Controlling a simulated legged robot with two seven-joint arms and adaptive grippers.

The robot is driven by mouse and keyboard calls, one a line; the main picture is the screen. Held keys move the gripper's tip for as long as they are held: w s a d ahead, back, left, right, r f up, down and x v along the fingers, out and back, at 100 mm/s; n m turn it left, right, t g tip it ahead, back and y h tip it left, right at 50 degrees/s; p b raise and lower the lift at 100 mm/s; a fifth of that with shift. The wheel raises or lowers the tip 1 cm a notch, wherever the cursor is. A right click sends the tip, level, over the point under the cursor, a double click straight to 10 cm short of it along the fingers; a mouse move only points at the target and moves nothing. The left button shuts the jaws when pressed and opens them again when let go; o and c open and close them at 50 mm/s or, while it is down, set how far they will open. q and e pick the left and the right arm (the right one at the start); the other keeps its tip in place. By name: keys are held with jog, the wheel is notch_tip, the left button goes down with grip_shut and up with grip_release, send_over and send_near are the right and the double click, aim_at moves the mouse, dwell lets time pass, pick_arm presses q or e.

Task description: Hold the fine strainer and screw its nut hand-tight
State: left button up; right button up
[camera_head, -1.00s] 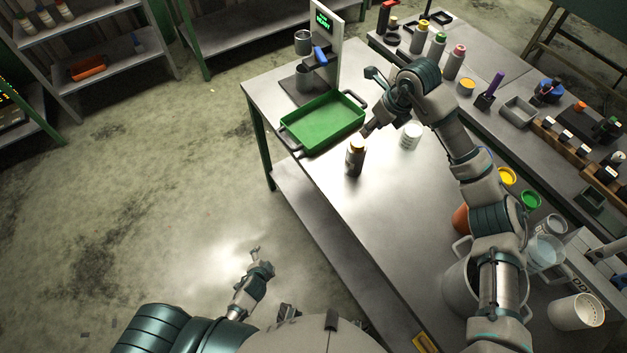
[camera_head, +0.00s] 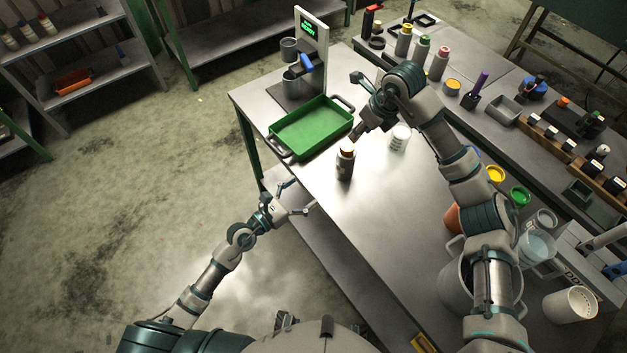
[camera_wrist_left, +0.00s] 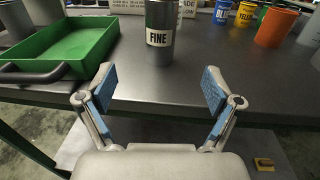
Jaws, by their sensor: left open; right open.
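The fine strainer (camera_head: 345,165) stands upright on the table, a dark grey cylinder with a brownish top; its nut is not clearly distinguishable. In the left wrist view the strainer (camera_wrist_left: 159,35) shows its white FINE label, straight ahead and beyond the fingertips. My left gripper (camera_head: 298,198) is open and empty at the table's front edge, to the strainer's lower left and apart from it. It also shows in the left wrist view (camera_wrist_left: 160,90) with blue pads spread wide. My right gripper (camera_head: 355,138) is open at the strainer's top; whether it touches is unclear.
A green tray (camera_head: 310,128) lies left of the strainer, and a white container (camera_head: 400,138) stands behind it to the right. A dispenser-like stand (camera_head: 312,45) is at the back left. A large grey pot (camera_head: 457,285) stands at the right. The table front is clear.

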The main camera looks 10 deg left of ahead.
aim_at(338, 165)
pick_arm(q)
jog(key=x, duration=1.7)
jog(key=shift+d, duration=0.1)
jog(key=c, duration=1.7)
jog(key=o, duration=0.9)
jog(key=c, duration=0.9)
